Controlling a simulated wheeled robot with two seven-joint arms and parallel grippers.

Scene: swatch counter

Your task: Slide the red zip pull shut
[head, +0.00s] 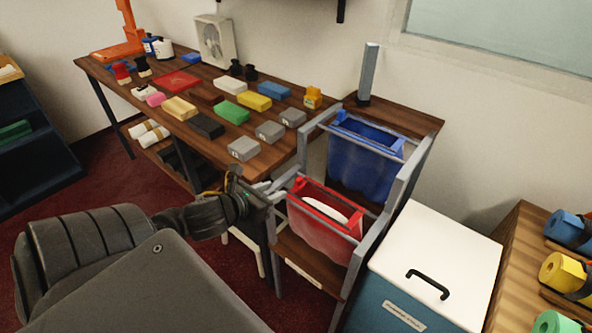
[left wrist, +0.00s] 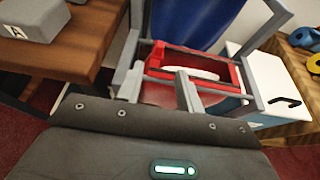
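A red bag (head: 318,232) hangs in the grey frame of a stand. Its top is open and something white (head: 335,208) shows inside. Red blocks stand at both ends of its rim; I cannot tell which part is the zip pull. In the left wrist view the red bag (left wrist: 215,77) lies just beyond my fingers. My left gripper (head: 270,188) is at the bag's left end, beside the grey frame. I cannot tell whether a finger touches the bag. My right gripper is out of view.
A blue bag (head: 365,165) hangs behind the red one. Grey frame rails (head: 405,175) flank both bags. A wooden table (head: 265,158) with several coloured blocks is at the left. A white-lidded bin (head: 440,255) stands close on the right.

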